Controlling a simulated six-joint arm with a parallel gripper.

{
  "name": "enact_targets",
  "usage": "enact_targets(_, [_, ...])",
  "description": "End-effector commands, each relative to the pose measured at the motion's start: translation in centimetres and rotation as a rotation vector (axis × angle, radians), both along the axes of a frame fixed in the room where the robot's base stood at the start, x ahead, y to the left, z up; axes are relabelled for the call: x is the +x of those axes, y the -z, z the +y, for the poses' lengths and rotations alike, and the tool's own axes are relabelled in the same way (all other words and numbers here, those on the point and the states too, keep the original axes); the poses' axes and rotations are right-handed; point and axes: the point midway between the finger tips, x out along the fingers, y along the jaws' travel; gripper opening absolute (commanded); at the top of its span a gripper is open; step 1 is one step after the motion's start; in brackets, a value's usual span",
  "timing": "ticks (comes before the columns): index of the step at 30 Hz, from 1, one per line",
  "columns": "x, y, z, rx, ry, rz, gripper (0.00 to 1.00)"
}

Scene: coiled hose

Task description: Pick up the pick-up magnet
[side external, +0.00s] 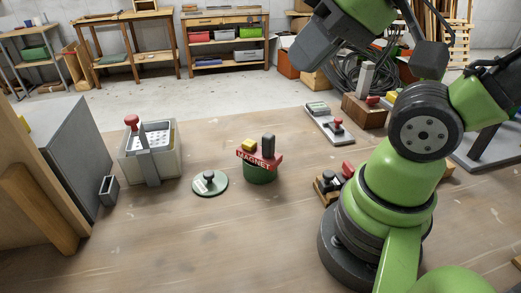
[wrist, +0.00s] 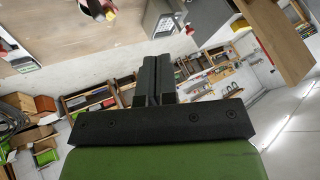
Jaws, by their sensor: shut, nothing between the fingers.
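A red piece lettered MAGNET (side external: 259,160) sits on a dark green round tub in the middle of the table in the side view. A yellow block (side external: 249,145) and an upright dark grey block (side external: 268,145) stand on top of it. I take this lettered piece for the pick-up magnet, though I cannot be sure. My gripper (wrist: 157,66) shows in the wrist view, its two dark fingers together with nothing between them. In the side view my arm is raised at the upper right, clear of the table and apart from the tub.
A green disc with a dark knob (side external: 210,183) lies left of the tub. A grey perforated box (side external: 165,160) with a red-topped handle (side external: 131,121) is further left. A grey tray (side external: 327,122) and a wooden block (side external: 361,110) stand at the back right. The front table is clear.

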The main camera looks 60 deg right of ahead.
Motion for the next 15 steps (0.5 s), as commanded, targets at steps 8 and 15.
enact_targets(8, [0.01,0.0,0.0,0.0,0.0,0.0,0.0])
enact_targets(15, [0.01,0.0,0.0,0.0,0.0,0.0,0.48])
